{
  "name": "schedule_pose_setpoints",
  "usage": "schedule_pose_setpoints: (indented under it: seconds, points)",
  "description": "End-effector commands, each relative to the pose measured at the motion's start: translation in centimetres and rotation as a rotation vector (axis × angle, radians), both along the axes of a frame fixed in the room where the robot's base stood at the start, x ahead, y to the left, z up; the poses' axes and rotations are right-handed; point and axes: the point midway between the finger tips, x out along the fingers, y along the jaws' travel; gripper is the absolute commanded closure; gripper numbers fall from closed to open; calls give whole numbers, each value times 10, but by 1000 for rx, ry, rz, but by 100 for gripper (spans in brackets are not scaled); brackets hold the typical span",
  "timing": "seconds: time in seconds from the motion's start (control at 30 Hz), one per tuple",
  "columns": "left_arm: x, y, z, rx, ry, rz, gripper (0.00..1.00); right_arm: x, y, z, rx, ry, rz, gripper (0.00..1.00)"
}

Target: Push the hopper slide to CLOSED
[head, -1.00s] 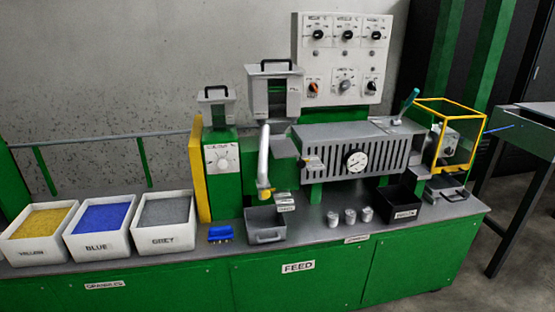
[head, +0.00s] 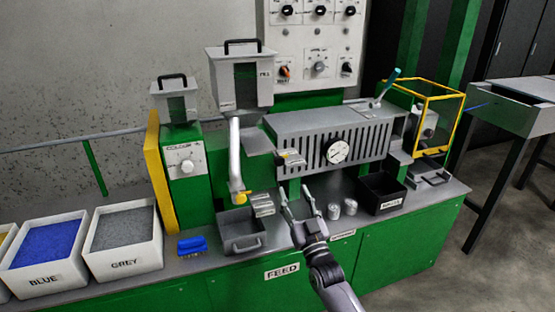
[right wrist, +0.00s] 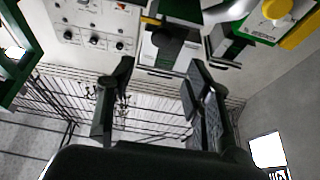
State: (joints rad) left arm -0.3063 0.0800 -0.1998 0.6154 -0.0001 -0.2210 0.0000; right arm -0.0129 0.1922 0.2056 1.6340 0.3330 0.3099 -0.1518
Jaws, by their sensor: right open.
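The large grey hopper (head: 228,88) with a black handle stands above the green machine body. Under it, a grey plate (head: 258,142) sticks out to the right, and a small labelled grey piece (head: 292,158) sits just below and right. I cannot tell for sure which is the slide, and the labels are too small to read. My right gripper (head: 295,190) is open and empty, below these parts and in front of the machine. Its fingers also show apart in the right wrist view (right wrist: 160,66). My left gripper is not in view.
A grey drawer-like tray (head: 240,243) and blue brush (head: 192,245) lie left of my right gripper. Small metal cups (head: 349,207) and a black bin (head: 381,193) stand to its right. The slotted barrel cover (head: 360,140) and white pipe (head: 235,155) are close by.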

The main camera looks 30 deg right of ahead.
Motion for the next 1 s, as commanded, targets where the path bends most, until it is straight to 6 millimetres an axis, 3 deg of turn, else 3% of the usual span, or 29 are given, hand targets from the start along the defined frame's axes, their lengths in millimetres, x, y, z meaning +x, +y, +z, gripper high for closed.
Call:
schedule_pose_setpoints:
  seconds: [0.3,0.5,0.7,1.0]
  points:
    - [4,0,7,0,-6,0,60,65,-15,30,-1,-1,0,54]
    - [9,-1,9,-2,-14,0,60,96,-23,41,-1,1,0,54]
    - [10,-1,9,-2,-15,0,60,111,-27,47,0,2,0,54]
    - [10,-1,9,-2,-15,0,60,113,-27,48,-1,2,1,54]
